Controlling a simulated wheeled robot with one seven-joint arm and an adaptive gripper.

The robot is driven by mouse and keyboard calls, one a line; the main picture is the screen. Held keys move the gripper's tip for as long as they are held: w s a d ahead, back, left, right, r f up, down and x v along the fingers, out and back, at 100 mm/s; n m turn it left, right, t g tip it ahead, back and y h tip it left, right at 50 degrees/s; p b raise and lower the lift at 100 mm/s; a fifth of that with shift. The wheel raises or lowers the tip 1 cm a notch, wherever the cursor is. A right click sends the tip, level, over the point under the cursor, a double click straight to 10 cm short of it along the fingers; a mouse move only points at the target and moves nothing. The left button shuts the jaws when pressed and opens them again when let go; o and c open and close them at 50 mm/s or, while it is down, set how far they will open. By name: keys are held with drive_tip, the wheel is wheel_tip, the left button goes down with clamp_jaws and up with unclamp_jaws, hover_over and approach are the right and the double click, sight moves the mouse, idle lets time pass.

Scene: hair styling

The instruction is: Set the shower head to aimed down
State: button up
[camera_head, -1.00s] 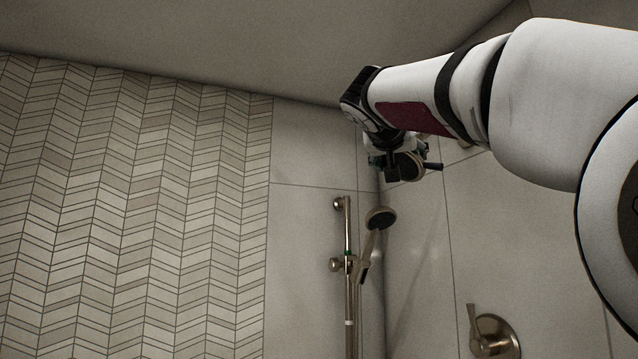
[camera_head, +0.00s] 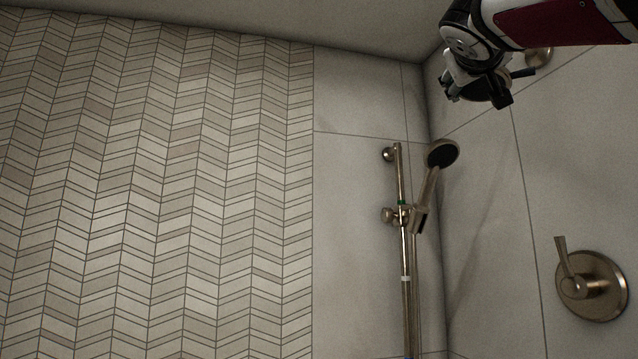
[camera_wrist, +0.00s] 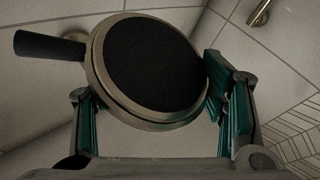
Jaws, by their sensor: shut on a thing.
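A round shower head (camera_wrist: 150,66) with a black face and a metallic rim fills the middle of the wrist view. A black handle (camera_wrist: 48,46) sticks out to its left. My gripper (camera_wrist: 160,112) has its green-padded fingers on either side of the head and is shut on it; the right finger meets the rim, and the left contact is partly hidden. In the head view my gripper (camera_head: 462,88) is at the upper right, by the dark shower head (camera_head: 488,92), near the right wall. My arm hides part of it, so its exact tilt is hard to tell.
A separate hand shower (camera_head: 441,153) sits in a holder on a vertical slide bar (camera_head: 405,255) in the corner, below left of my gripper. A valve lever (camera_head: 591,286) is on the right wall. A round metal wall mount (camera_head: 539,57) is right of my gripper. The tiled left wall is clear.

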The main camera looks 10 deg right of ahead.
drive_tip(key=shift+s+d+n+t+b, duration=0.2)
drive_tip(key=shift+d+n+t+b, duration=0.55)
drive_tip(key=shift+b, duration=0.55)
drive_tip(key=shift+n, duration=0.25)
drive_tip(key=shift+s+r+n+t+b, duration=0.1)
drive_tip(key=shift+n+t+b, duration=0.2)
drive_tip(key=shift+t+b, duration=0.1)
drive_tip(key=o, duration=1.8)
drive_tip(key=shift+d, duration=0.2)
drive_tip(key=shift+c, duration=0.2)
drive_tip(key=shift+a, duration=0.15)
drive_tip(key=v, duration=1.2)
